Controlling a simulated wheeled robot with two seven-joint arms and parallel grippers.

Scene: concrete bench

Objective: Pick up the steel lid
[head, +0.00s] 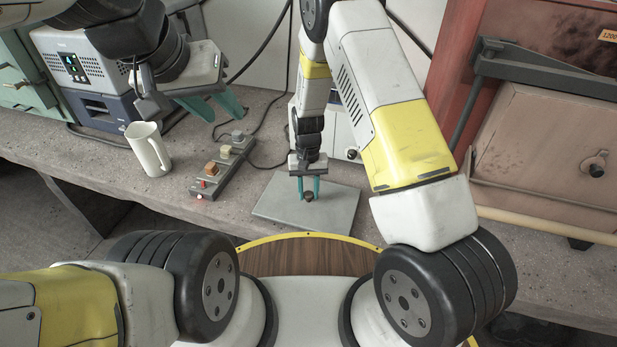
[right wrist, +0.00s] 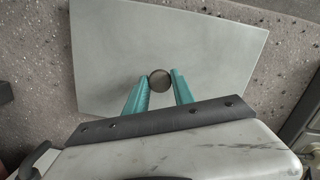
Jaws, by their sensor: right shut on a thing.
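The steel lid (head: 335,207) is a flat grey plate with a small dark round knob (head: 308,197) near its middle. It lies at the front of the concrete bench in the head view, and it fills much of the right wrist view (right wrist: 205,55). My right gripper (head: 309,190) points down over the lid, its teal fingers shut on the knob, one on each side. The knob also shows between the fingertips in the right wrist view (right wrist: 159,80). My left gripper (head: 212,105) is at the upper left, above the bench and away from the lid, its teal fingers apart and empty.
A white pitcher (head: 148,150) stands on the bench at left. Beside it is a grey strip with several blocks and a red button (head: 218,170). A blue-grey machine (head: 85,75) stands behind. A red-framed furnace-like box (head: 545,120) is at right. Cables cross the bench behind the lid.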

